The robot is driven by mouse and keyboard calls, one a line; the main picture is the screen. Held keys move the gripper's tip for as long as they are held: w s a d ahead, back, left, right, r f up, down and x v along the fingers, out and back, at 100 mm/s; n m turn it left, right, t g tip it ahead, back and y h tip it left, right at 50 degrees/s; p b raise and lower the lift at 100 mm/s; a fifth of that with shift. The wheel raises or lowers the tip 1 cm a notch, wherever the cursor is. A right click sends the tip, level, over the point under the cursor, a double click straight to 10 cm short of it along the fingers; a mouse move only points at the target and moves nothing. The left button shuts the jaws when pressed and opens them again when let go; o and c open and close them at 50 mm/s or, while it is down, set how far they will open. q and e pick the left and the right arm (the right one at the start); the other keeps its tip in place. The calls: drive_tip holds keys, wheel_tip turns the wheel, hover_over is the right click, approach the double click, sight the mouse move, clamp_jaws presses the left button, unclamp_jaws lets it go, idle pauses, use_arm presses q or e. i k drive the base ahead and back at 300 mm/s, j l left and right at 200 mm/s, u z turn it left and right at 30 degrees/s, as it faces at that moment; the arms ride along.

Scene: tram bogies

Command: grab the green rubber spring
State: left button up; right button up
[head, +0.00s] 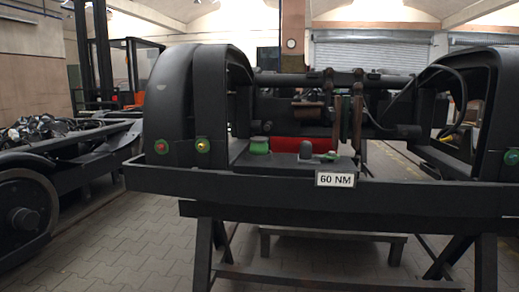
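A short round green piece (259,145), which looks like the green rubber spring, sits on the black bogie frame (330,185), left of its middle. Its top looks paler than its side. Neither of my grippers shows in the head view.
The bogie frame stands on dark trestle legs (203,255). A white "60 NM" sign (335,180) is on its front rail. Another bogie with a wheel (22,215) is at left. Paved floor (100,265) shows in front.

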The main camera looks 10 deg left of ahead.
sight(258, 147)
drive_tip(key=i+j+z, duration=0.1)
drive_tip(key=i+j, duration=0.65)
drive_tip(key=j, duration=0.1)
